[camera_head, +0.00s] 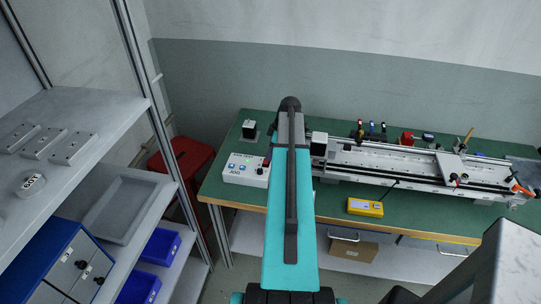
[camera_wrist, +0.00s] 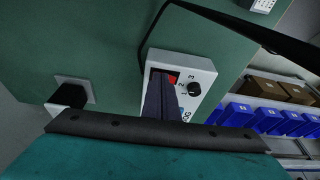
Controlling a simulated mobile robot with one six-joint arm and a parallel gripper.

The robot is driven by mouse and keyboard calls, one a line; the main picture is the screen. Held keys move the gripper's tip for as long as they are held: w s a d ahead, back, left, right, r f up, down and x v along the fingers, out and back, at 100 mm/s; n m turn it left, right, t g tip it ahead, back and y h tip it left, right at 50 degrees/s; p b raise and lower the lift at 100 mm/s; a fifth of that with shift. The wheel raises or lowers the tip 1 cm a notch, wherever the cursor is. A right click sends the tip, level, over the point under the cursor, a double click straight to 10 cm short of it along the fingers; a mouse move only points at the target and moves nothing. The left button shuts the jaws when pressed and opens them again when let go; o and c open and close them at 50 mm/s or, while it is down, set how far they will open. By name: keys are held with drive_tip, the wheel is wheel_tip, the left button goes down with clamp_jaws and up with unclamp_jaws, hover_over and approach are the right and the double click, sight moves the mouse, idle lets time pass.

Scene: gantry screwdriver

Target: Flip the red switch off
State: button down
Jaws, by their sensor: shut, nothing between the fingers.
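The white control box (camera_wrist: 203,70) sits on the green bench top in the wrist view. It also shows in the head view (camera_head: 240,171), left of my arm. Its red switch (camera_wrist: 172,79) is lit red and shows only in part, in a dark recess near the numbered knob (camera_wrist: 194,88). My gripper (camera_wrist: 158,78) is shut and empty, with its dark fingers over the box face right beside the switch. The fingers cover part of the recess. I cannot tell whether they touch the switch. In the head view my arm hides the fingertips.
A linear gantry (camera_head: 400,165) stands on the bench (camera_head: 335,205) to the right, with a yellow device (camera_head: 365,207) in front of it. A small black block on a plate (camera_head: 249,129) is behind the box. Shelving (camera_head: 120,100) stands at left, with a red stool (camera_head: 185,158) beyond it.

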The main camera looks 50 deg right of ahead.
drive_tip(key=shift+w+d+r+p, duration=0.15)
drive_tip(key=shift+r+p, duration=0.1)
drive_tip(key=shift+r, duration=0.35)
drive_tip(key=shift+w+d+r+p, duration=0.1)
drive_tip(key=shift+d+r+p, duration=0.15)
drive_tip(key=shift+r, duration=0.3)
drive_tip(key=shift+w+d+r+p, duration=0.1)
drive_tip(key=shift+r+p, duration=0.2)
drive_tip(key=shift+r, duration=0.3)
drive_tip(key=shift+d+r, duration=0.1)
drive_tip(key=shift+r, duration=0.25)
drive_tip(key=d+b+v, duration=0.1)
drive_tip(key=b+v, duration=0.2)
drive_tip(key=v, duration=0.6)
drive_tip(key=shift+r, duration=0.25)
drive_tip(key=shift+w+a+r+g+y+b, duration=0.15)
drive_tip(key=shift+a+r+g+y+b, duration=0.15)
drive_tip(key=shift+a+y, duration=0.3)
drive_tip(key=shift+a+f, duration=0.1)
